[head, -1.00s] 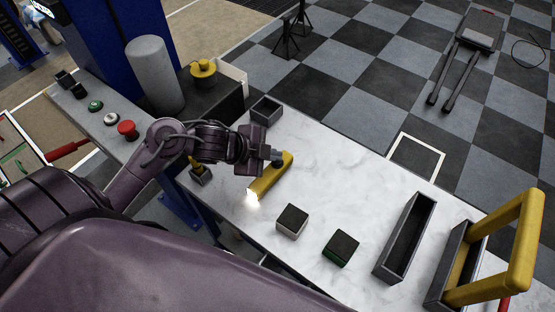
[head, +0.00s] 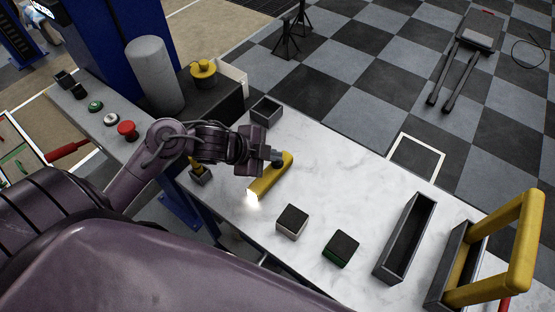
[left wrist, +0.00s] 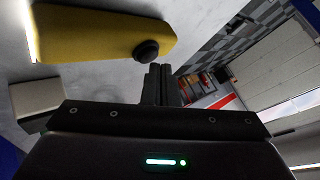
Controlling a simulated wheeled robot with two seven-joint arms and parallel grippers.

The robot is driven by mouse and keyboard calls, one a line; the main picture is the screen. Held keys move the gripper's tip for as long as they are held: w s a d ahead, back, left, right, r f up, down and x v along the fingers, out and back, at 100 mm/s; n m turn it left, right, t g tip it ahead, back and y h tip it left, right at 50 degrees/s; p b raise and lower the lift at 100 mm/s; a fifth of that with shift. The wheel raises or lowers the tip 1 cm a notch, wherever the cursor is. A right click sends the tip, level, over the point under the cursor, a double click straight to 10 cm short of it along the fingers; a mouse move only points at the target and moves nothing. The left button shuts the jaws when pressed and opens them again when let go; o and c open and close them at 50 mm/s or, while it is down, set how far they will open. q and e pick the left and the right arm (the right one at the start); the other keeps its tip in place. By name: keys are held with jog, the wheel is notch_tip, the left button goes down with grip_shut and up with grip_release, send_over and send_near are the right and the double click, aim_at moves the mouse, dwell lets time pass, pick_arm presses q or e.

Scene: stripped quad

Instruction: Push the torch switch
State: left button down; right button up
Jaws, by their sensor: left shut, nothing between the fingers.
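The yellow torch (head: 268,180) lies on the white marble-topped table, and its lit end glows at the lower left. In the left wrist view the torch (left wrist: 95,35) shows a round dark switch (left wrist: 146,50) near one end. My left gripper (head: 277,155) is shut and empty at the switch end of the torch. In the left wrist view its closed fingers (left wrist: 158,75) are close beside the switch; I cannot tell whether they touch it. The switch is partly hidden by the fingers in the head view. My right gripper is not in view.
Two dark-topped blocks (head: 292,221) (head: 341,248) stand right of the torch. A long grey tray (head: 405,240) and a box with a yellow handle (head: 515,250) are farther right. A small grey bin (head: 266,110) stands behind. A side shelf holds a red button (head: 128,130).

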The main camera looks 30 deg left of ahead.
aim_at(273, 163)
pick_arm(q)
jog(key=shift+f, duration=0.15)
dwell(0.4)
jog(key=shift+f+b, duration=0.3)
jog(key=shift+f, duration=0.05)
jog(key=shift+r, duration=0.1)
jog(key=shift+r+p, duration=0.35)
jog(key=shift+p, duration=0.25)
jog(key=shift+r, duration=0.1)
notch_tip(273, 163, up, 6)
jog(key=p, duration=0.6)
dwell(0.3)
